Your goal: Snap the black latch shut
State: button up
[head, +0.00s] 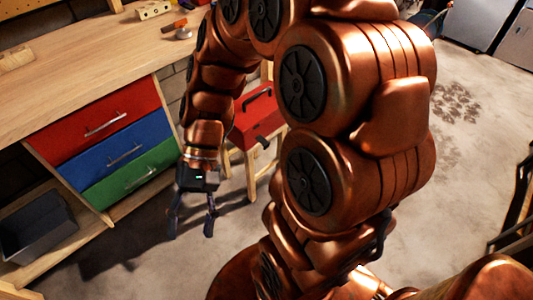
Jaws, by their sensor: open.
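A red toolbox (250,122) with a dark handle on top sits on a small wooden stool, partly hidden behind my arm. A small black piece (263,142), which looks like the latch, is on its near face. It is too small to tell whether it is open or shut. My gripper (192,228) is open and empty, pointing down. In the picture it is to the left of and below the toolbox, in front of the drawer unit and apart from the latch.
A wooden workbench (60,85) fills the left, with red (85,135), blue (140,148) and green (120,185) drawers, all closed. A dark bin (35,230) sits on its lower shelf. Concrete floor is clear at right (470,170).

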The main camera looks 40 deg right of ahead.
jog(key=w+d+f+m+t+y+b, duration=0.3)
jog(key=w+f+m+t+y+b, duration=0.35)
jog(key=w, duration=0.75)
jog(key=w+d+f+m+t+y+b, duration=0.2)
jog(key=w+d+f+m+t+b, duration=0.25)
jog(key=d, duration=0.25)
jog(key=w+d+f+m+t+y+b, duration=0.2)
jog(key=w+d+f+m+t+b, duration=0.2)
jog(key=d+f, duration=0.15)
jog(key=m+t+h+b, duration=1.15)
jog(key=m+h, duration=0.55)
jog(key=h, duration=0.2)
send_near(267, 147)
jog(key=shift+t, duration=0.35)
jog(key=shift+f+x, duration=0.2)
jog(key=shift+x, duration=2.4)
jog(key=shift+f+x, duration=0.2)
jog(key=shift+x, duration=2.4)
jog(key=shift+w, duration=0.1)
jog(key=shift+c, duration=0.3)
grip_shut()
jog(key=shift+p, duration=0.3)
